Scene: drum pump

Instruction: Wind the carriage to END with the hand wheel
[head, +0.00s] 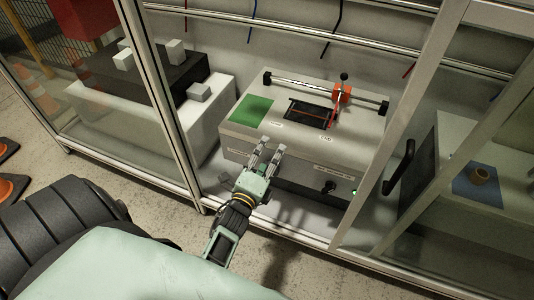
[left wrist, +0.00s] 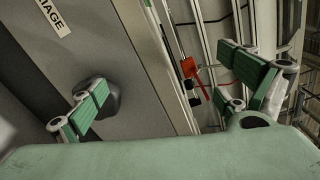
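The carriage (head: 342,94) is an orange-red block with a red arm and a black knob on top. It sits on a silver rail toward the right of the grey machine; the left wrist view also shows its red part (left wrist: 190,68). An END label (head: 326,138) is on the machine's top. A dark round knob, possibly the hand wheel (head: 328,187), is on the front panel. A dark rounded knob (left wrist: 112,98) also shows behind one finger in the left wrist view. My left gripper (head: 268,150) is open and empty at the machine's front edge. My right gripper is not in view.
A green pad (head: 251,111) lies on the machine's left top. The cabinet's frame post (head: 168,105) stands left of my arm. An open door with a black handle (head: 399,167) is at the right. A white block with black top (head: 165,72) stands at the left.

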